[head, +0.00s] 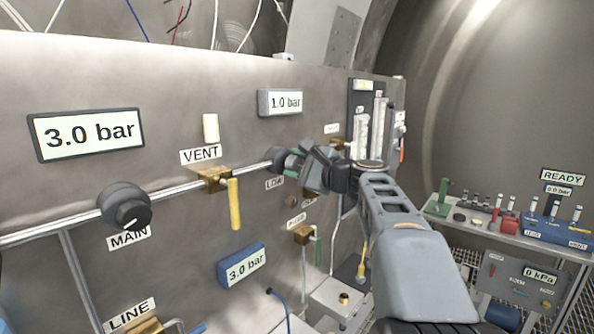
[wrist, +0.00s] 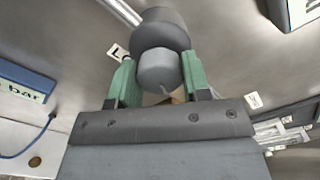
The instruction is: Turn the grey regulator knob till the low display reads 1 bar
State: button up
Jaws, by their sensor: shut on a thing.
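The low display (head: 280,102) is a small panel on the steel wall and reads 1.0 bar. The grey regulator knob (wrist: 158,68) below it sits between the green fingers of my gripper (wrist: 159,78) in the wrist view, with its darker round body behind. My gripper is shut on the knob. In the head view my gripper (head: 290,162) reaches the panel from the right and hides most of the knob; the regulator's dark body (head: 276,157) shows at its left. The label under it (head: 275,183) is partly covered.
The MAIN knob (head: 125,206) is at left, under a large display (head: 88,132) reading 3.0 bar. A yellow-handled VENT valve (head: 235,203) hangs left of my gripper. A blue gauge (head: 243,265) reads 3.0 bar below. Flow tubes (head: 371,125) stand just right.

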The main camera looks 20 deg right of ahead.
jog(key=o, duration=0.9)
jog(key=shift+s, duration=0.1)
jog(key=b+v, duration=0.2)
jog(key=v, duration=1.1)
jog(key=shift+s+d+b, duration=0.15)
jog(key=shift+s+b, duration=0.15)
